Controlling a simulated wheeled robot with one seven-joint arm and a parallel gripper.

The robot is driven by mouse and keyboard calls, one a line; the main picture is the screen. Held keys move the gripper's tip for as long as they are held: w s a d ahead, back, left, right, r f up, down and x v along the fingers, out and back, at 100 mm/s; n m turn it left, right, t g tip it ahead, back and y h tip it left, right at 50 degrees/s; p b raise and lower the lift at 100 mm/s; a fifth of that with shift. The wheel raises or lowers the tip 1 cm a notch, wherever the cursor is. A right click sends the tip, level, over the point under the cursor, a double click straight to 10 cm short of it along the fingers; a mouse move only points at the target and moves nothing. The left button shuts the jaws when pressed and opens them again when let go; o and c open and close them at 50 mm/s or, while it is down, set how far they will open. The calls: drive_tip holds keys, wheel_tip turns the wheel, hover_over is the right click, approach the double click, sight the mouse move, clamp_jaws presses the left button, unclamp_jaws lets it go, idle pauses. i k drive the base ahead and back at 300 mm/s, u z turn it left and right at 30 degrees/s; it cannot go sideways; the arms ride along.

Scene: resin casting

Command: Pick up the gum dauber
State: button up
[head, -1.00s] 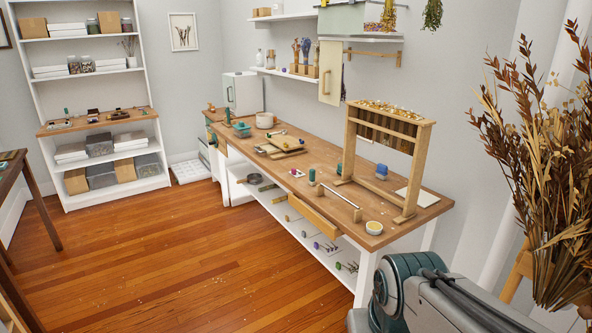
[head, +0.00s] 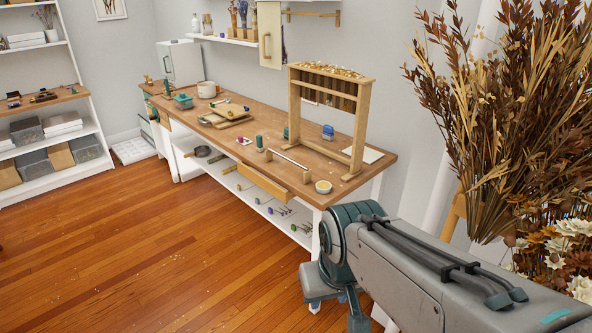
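I cannot single out the gum dauber for certain at this size. Small items stand on the wooden workbench (head: 225,160), including a small green upright bottle (head: 259,143) near the front edge, left of a wooden rack frame (head: 292,113). A small round cup with pale yellow contents (head: 323,187) sits near the bench's right end. My arm crosses the lower right of the head view, bent at a teal joint, in front of the bench's near end. My gripper's fingers do not show.
A drawer front (head: 262,181) sticks out from the bench's front side. A lower shelf (head: 240,190) holds several small tools. Large dried flowers (head: 500,120) stand close on the right. The wooden floor (head: 140,250) at left is clear. A white shelf unit (head: 90,140) stands at far left.

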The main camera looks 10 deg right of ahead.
sight(259, 138)
drive_tip(key=u, duration=0.45)
drive_tip(key=i, duration=2.8)
drive_tip(key=z, duration=0.9)
drive_tip(key=i, duration=0.3)
drive_tip(key=z, duration=0.35)
